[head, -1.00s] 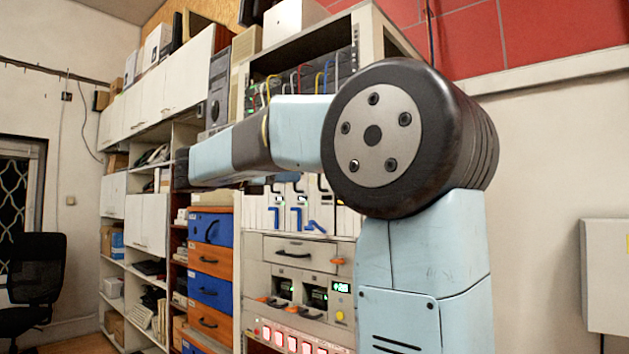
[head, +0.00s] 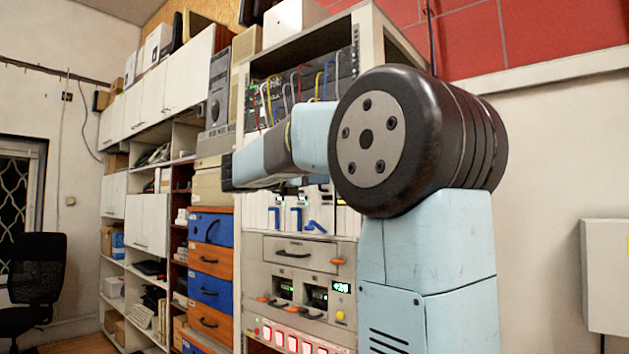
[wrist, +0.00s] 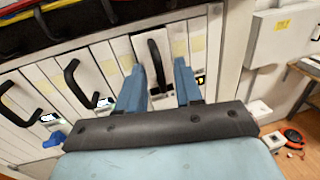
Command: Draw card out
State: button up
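A row of white upright cards (wrist: 75,85) with black loop handles fills the rack, seen in the wrist view. One card (wrist: 143,42) stands in front of my gripper, its black handle (wrist: 155,62) between the fingers. My gripper (wrist: 160,68) is open, with one blue finger on each side of that handle; I cannot tell whether either finger touches it. The card's lower part is hidden behind my wrist. In the head view the lower ends of the cards (head: 262,212) show with blue latches (head: 297,217), and my gripper is hidden.
Coloured cables (head: 270,95) hang at the rack's top. Below the cards are a drawer (head: 292,252) and lit modules (head: 315,295). A grey wall box (wrist: 283,38) is at the right. Blue and orange drawers (head: 209,258) stand left of the rack.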

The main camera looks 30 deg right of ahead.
grip_shut()
jog(key=shift+a, duration=0.1)
dwell(1.2)
